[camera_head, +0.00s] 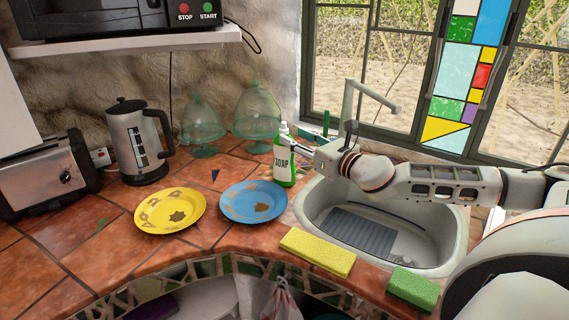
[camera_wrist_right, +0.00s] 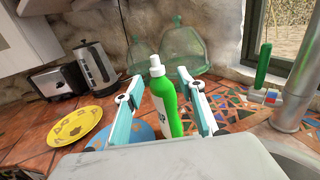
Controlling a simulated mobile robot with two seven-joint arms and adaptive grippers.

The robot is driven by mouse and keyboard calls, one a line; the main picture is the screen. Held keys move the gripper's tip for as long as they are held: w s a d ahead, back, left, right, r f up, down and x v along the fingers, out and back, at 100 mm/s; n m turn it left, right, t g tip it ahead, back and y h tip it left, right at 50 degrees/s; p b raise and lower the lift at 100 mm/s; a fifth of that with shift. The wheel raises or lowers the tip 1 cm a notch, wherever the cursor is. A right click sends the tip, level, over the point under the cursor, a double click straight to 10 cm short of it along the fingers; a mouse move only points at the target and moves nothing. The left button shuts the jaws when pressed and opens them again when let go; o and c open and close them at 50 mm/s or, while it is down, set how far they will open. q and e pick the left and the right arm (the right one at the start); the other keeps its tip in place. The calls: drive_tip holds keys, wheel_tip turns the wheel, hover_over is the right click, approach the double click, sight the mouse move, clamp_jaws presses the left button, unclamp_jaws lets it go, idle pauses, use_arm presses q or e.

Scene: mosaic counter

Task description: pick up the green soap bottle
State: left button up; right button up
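The green soap bottle (camera_head: 284,168) with a white pump top and a white SOAP label stands upright on the tiled counter, left of the sink. In the right wrist view the bottle (camera_wrist_right: 171,112) shows between the two finger pads. My right gripper (camera_head: 300,147) reaches in from the right over the sink, its fingers beside the upper part of the bottle. In the right wrist view the gripper (camera_wrist_right: 158,82) is open, with a gap between the pads and the bottle. The bottle's lower part is hidden there by the gripper body. My left gripper is not in view.
A blue plate (camera_head: 268,211) and a yellow plate (camera_head: 158,222) lie left of the bottle. Glass domes (camera_head: 256,115) stand behind. The sink (camera_head: 446,235) is to the right, with a yellow sponge (camera_head: 318,252) and a green sponge (camera_head: 412,288) in front. A faucet (camera_head: 349,98) rises behind.

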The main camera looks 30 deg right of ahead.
sight(287, 133)
drive_tip(key=w, duration=0.2)
drive_tip(key=w+p, duration=0.1)
drive_tip(key=w, duration=0.1)
drive_tip(key=shift+a+r, duration=0.1)
drive_tip(key=shift+a, duration=0.3)
drive_tip(key=shift+w+a, duration=0.1)
drive_tip(key=shift+w, duration=0.45)
clamp_jaws()
